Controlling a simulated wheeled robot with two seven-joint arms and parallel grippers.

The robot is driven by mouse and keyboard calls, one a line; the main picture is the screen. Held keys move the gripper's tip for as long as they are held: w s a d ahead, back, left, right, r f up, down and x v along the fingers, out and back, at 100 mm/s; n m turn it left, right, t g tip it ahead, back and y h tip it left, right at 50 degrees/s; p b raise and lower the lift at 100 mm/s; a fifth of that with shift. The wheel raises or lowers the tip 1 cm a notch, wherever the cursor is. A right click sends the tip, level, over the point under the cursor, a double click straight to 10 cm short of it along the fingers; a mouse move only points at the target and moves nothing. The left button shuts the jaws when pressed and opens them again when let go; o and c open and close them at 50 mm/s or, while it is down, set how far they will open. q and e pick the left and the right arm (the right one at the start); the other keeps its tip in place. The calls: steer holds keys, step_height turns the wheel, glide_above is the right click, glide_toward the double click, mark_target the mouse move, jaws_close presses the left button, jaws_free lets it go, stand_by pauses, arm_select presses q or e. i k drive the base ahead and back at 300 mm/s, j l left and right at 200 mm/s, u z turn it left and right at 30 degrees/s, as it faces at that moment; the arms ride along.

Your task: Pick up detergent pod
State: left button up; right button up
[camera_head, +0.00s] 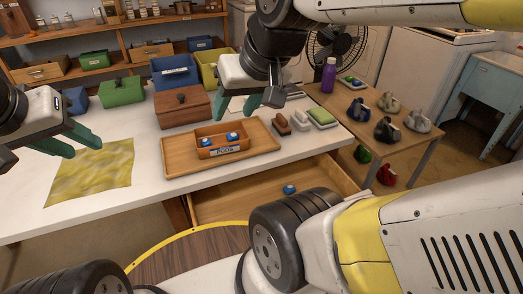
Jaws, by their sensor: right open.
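Two small blue-and-white detergent pods, one at left (206,142) and one at right (233,136), lie in a wooden box labelled "PODS" (222,153). The box stands on a wooden tray (262,139) on the white counter. A third pod (290,188) lies in the open drawer (244,204) below the counter edge. My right gripper (236,113) has its green fingers apart and empty, pointing down above and behind the pod box. My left gripper (86,153) hangs at the left over the yellow cloth, its fingers apart with nothing seen between them.
A brown lidded box (182,109) stands behind the tray. Soap bars or brushes (301,122) and a green sponge (321,117) lie right of it. The yellow cloth (95,174) covers the left counter. A side table (370,120) holds a purple bottle (329,76).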

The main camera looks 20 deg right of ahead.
mark_target(290, 188)
steer(key=j+z, duration=0.4)
steer(key=j, duration=0.15)
steer(key=k+j+z, duration=0.1)
steer(key=j+z, duration=0.25)
steer(key=j, duration=0.15)
